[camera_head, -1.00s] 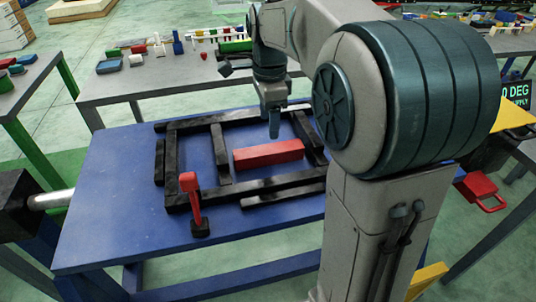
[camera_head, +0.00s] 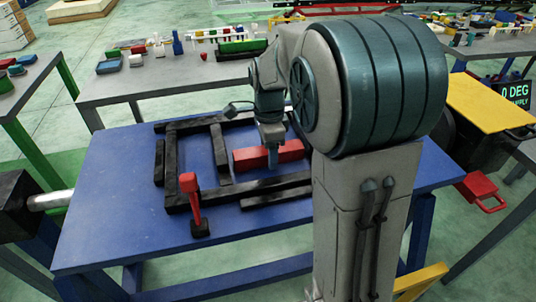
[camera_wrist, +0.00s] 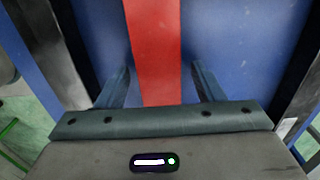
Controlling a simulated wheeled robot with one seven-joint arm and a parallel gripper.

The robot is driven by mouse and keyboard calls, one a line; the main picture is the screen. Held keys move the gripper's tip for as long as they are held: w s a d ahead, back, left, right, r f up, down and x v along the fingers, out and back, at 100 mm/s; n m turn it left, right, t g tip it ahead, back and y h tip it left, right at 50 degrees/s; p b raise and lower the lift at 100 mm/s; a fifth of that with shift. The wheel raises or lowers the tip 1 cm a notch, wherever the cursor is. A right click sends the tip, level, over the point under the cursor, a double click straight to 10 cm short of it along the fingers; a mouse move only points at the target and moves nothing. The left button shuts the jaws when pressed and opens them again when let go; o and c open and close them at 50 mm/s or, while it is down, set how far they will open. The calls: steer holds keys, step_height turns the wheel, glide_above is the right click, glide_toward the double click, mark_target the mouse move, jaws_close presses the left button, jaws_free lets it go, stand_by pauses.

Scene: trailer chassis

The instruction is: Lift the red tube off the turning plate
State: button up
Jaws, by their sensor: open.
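The red tube (camera_head: 252,158) is a long square bar lying on the blue turning plate (camera_head: 110,200), inside a black frame. In the head view my gripper (camera_head: 272,160) is in front of the tube's middle and hides part of it. In the wrist view the red tube (camera_wrist: 153,50) runs from the top edge down between my two fingers. My gripper (camera_wrist: 162,85) is open, with a finger on each side of the tube and a gap on both sides. I cannot tell how far the fingertips are above the plate.
Black frame bars (camera_head: 222,155) lie around the tube. A red-topped clamp (camera_head: 190,190) stands at the frame's front left corner. A grey table (camera_head: 150,80) with small parts is behind. A yellow panel (camera_head: 490,100) is at the right.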

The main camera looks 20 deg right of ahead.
steer(key=c, duration=1.3)
steer(key=shift+r, duration=0.1)
